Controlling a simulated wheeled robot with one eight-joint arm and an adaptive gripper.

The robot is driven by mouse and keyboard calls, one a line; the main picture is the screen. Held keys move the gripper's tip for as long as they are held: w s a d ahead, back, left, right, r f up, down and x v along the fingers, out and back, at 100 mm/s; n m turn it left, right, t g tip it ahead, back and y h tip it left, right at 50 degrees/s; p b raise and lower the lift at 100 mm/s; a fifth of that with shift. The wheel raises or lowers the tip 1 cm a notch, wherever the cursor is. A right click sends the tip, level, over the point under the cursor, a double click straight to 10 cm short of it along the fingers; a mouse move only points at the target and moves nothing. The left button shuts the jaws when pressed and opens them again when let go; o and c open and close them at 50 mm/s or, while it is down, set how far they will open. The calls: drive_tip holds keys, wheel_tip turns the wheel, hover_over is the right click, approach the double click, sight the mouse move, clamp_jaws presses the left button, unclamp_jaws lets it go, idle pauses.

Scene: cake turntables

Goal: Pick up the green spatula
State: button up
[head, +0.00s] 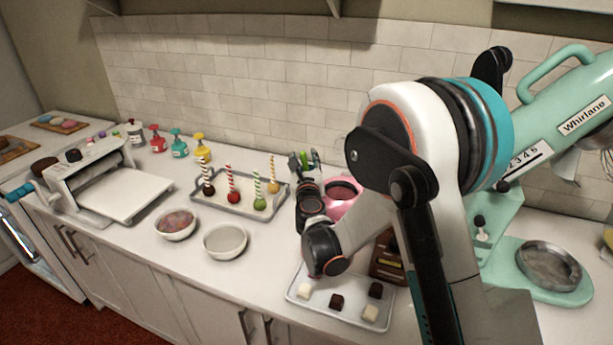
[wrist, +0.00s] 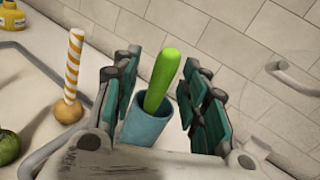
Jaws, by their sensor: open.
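The green spatula (wrist: 163,78) shows in the wrist view as a bright green handle leaning up out of a blue cup (wrist: 144,128). Its lower end is hidden inside the cup. My gripper (wrist: 158,100) is open, with one finger on each side of the handle and no clear contact with it. In the head view, the green spatula (head: 304,159) is a small green shape near the wall, beyond my gripper (head: 303,165); my arm partly blocks that area.
A tray of striped-stick candy apples (head: 240,208) is left of the cup. A pink bowl (head: 344,206) sits close to my arm. A white tray (head: 340,312) with small cakes lies in front. A mint mixer (head: 540,140) stands at right. The tiled wall is close behind.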

drive_tip(key=shift+w, duration=0.1)
clamp_jaws()
drive_tip(key=shift+r, duration=0.2)
